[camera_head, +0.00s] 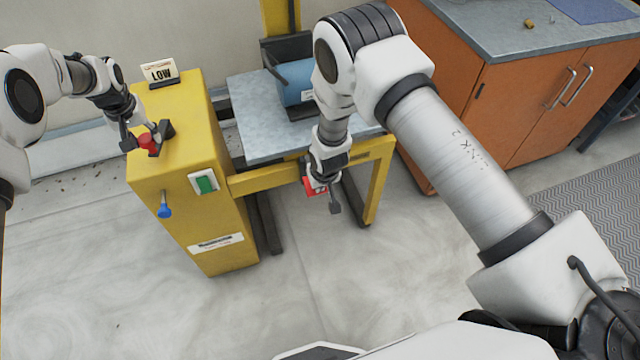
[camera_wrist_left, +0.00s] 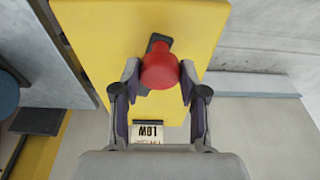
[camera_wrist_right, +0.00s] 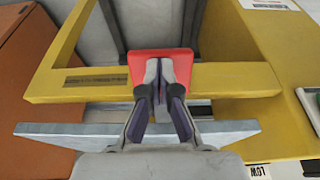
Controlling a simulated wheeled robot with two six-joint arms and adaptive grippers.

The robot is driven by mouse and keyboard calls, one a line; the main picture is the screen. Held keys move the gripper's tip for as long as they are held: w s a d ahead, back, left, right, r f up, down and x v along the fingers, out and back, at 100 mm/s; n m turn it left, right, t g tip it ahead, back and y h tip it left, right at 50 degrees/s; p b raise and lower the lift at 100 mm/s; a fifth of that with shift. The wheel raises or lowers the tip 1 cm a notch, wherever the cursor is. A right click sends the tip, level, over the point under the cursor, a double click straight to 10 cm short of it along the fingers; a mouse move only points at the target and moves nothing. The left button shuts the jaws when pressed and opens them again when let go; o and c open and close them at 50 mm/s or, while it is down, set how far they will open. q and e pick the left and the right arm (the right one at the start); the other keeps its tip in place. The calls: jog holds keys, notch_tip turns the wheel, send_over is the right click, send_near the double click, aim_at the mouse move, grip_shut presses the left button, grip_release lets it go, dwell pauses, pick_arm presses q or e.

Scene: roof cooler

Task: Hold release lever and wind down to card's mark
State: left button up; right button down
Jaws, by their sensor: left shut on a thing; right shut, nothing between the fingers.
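The release lever is a dark lever with a red knob (camera_head: 148,141) on top of the yellow cabinet (camera_head: 160,185). My left gripper (camera_head: 137,142) is shut on the red knob, which also shows between its fingers in the left wrist view (camera_wrist_left: 160,70). The card (camera_head: 160,71) reads LOW and stands at the back of the cabinet top.
A green switch (camera_head: 205,183) and a blue-knobbed handle (camera_head: 164,210) are on the cabinet's front. An orange cupboard (camera_head: 520,110) with a grey top stands at the right. The floor in front is clear.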

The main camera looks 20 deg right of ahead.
pick_arm(q)
jog(key=shift+a+f, duration=0.1)
jog(key=shift+w+a, duration=0.35)
jog(key=shift+a, duration=0.5)
jog(key=shift+w+a, duration=0.4)
jog(key=shift+a, duration=0.1)
jog(key=o, duration=1.2)
jog(key=shift+o, duration=0.3)
jog(key=shift+a, duration=0.1)
notch_tip(320, 180, up, 8)
jog(key=p, duration=0.5)
pick_arm(e)
jog(key=shift+r, duration=2.6)
pick_arm(q)
jog(key=shift+w, duration=0.1)
